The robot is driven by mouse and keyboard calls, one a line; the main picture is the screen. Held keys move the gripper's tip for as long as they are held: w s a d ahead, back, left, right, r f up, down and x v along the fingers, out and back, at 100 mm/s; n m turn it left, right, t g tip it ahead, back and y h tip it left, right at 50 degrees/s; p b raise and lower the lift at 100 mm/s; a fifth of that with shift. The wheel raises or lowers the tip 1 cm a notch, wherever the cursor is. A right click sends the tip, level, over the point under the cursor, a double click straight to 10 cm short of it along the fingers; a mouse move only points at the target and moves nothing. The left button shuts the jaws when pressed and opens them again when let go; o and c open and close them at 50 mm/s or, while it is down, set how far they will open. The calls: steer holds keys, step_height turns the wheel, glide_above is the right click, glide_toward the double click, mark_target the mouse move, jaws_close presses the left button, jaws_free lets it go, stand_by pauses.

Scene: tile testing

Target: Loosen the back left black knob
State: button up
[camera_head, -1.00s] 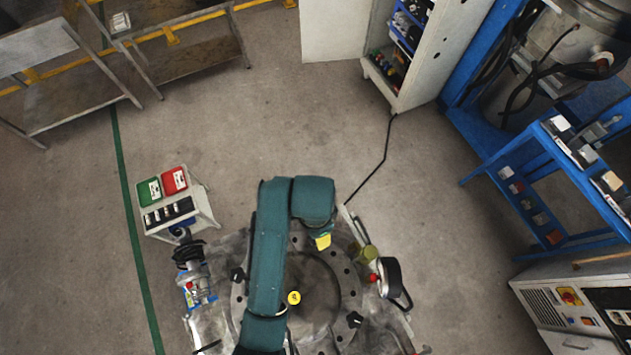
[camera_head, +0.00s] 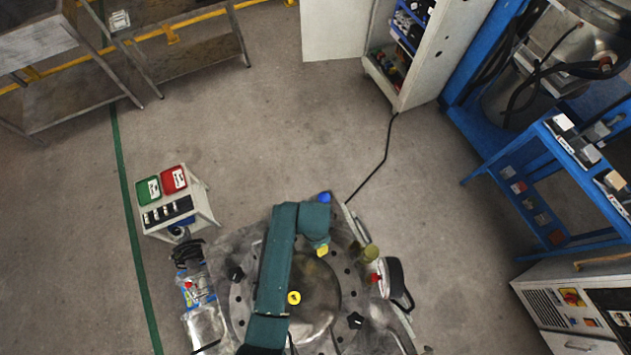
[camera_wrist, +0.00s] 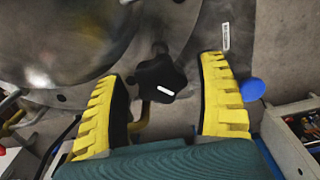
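A black star-shaped knob (camera_wrist: 158,78) with a white mark lies between the yellow fingers of my gripper (camera_wrist: 165,68) in the wrist view. The fingers are open, one on each side, with gaps between them and the knob. In the head view my arm hides this knob, and only a yellow bit of my gripper (camera_head: 322,250) shows. Two other black knobs are on the round metal flange in the head view: one at the left (camera_head: 236,273) and one at the lower right (camera_head: 355,320).
A blue ball (camera_wrist: 253,90) is just outside the right finger; it also shows in the head view (camera_head: 324,197).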

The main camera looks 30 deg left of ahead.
steer(key=c, duration=1.2)
steer(key=shift+r, duration=0.1)
steer(key=n+p, duration=0.2)
steer(key=n, duration=0.1)
steer(key=shift+n, duration=0.3)
steer(key=n+p, duration=0.2)
steer(key=n, duration=0.3)
steer(key=shift+p, duration=0.3)
steer(key=n+p, duration=0.1)
steer(key=n, duration=0.4)
steer(key=shift+n+p, duration=0.4)
steer(key=shift+n, duration=1.7)
